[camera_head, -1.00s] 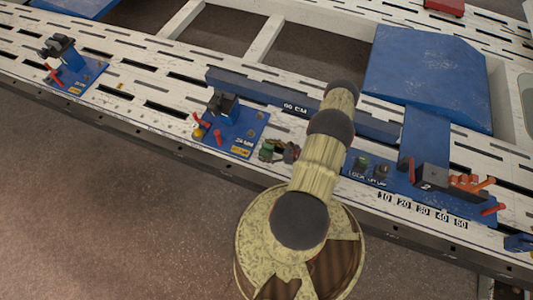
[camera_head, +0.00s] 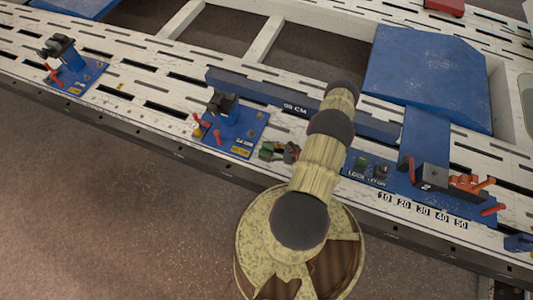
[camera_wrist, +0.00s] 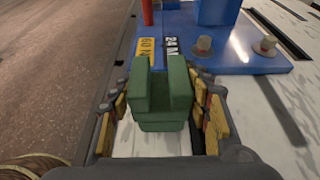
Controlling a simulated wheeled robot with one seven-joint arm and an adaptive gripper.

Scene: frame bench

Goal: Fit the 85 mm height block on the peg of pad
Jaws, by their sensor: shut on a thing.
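A green block (camera_wrist: 160,112) with a U-shaped notch in its upper side sits between the fingers of my gripper (camera_wrist: 162,88). No height mark is readable on it. In the head view, the block (camera_head: 266,151) shows green at the tip of my gripper (camera_head: 281,152), just right of a blue base plate (camera_head: 243,133). This plate carries a dark clamp and red handles. In the wrist view, the plate (camera_wrist: 230,62) lies just beyond the block, with a yellow label, a "24 M" label and two round metal studs. I cannot tell which peg is the pad's. The block's underside is hidden.
A white slotted bench (camera_head: 140,80) runs across the view. A blue beam (camera_head: 255,92) lies behind. To the right, a blue base (camera_head: 405,190) holds a green piece (camera_head: 362,163), a dark piece (camera_head: 381,171) and orange parts. A similar clamp (camera_head: 70,65) stands far left.

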